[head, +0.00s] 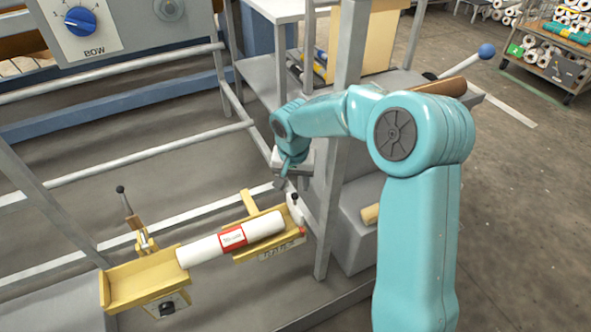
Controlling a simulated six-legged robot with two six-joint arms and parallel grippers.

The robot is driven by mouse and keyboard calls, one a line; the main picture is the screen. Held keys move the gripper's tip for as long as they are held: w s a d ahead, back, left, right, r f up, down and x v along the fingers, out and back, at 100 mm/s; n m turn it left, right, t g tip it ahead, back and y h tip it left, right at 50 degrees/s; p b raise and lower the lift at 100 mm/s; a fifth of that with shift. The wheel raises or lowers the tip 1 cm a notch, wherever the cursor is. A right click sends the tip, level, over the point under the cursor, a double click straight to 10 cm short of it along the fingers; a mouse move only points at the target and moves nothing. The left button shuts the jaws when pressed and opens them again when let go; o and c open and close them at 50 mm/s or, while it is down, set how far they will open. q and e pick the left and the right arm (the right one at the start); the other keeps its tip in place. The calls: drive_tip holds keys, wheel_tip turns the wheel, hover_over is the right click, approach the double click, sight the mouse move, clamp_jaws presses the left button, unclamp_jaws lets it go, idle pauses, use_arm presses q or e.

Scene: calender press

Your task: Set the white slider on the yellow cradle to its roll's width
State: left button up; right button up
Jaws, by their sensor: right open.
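The yellow cradle (143,283) lies low at the left and centre, sloping up to the right. A white roll (205,250) with a red-edged label (233,238) rests in it. The label's print is too small to read. The white slider (296,212) with a small dark knob stands at the cradle's right end, beyond the roll's end. A numbered scale plate (280,250) is on the cradle's front there; its figures are unclear. My right gripper (285,181) is open just above and left of the slider's knob, seemingly apart from it. My left gripper is out of view.
Grey rails (150,165) cross behind the cradle. A panel with a blue knob (80,20) is at the upper left. A blue-ended lever (486,51) sticks out at the upper right.

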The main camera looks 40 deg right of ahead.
sight(295, 195)
drive_tip(key=f, duration=0.2)
drive_tip(key=f+b, duration=0.1)
drive_tip(key=f, duration=0.4)
drive_tip(key=shift+w+d+f, duration=0.25)
drive_tip(key=shift+w+d, duration=0.05)
drive_tip(key=shift+w, duration=0.05)
clamp_jaws()
drive_tip(key=shift+w+a+b, duration=0.3)
drive_tip(key=shift+a+b, duration=0.15)
drive_tip(key=shift+a, duration=0.5)
drive_tip(key=shift+w+a+b, duration=0.3)
drive_tip(key=shift+a+b, duration=0.15)
drive_tip(key=shift+a, duration=0.65)
drive_tip(key=shift+w+a+b, duration=0.3)
drive_tip(key=shift+a+b, duration=0.05)
drive_tip(key=shift+a, duration=0.5)
drive_tip(key=shift+w+a, duration=0.3)
drive_tip(key=shift+a, duration=0.7)
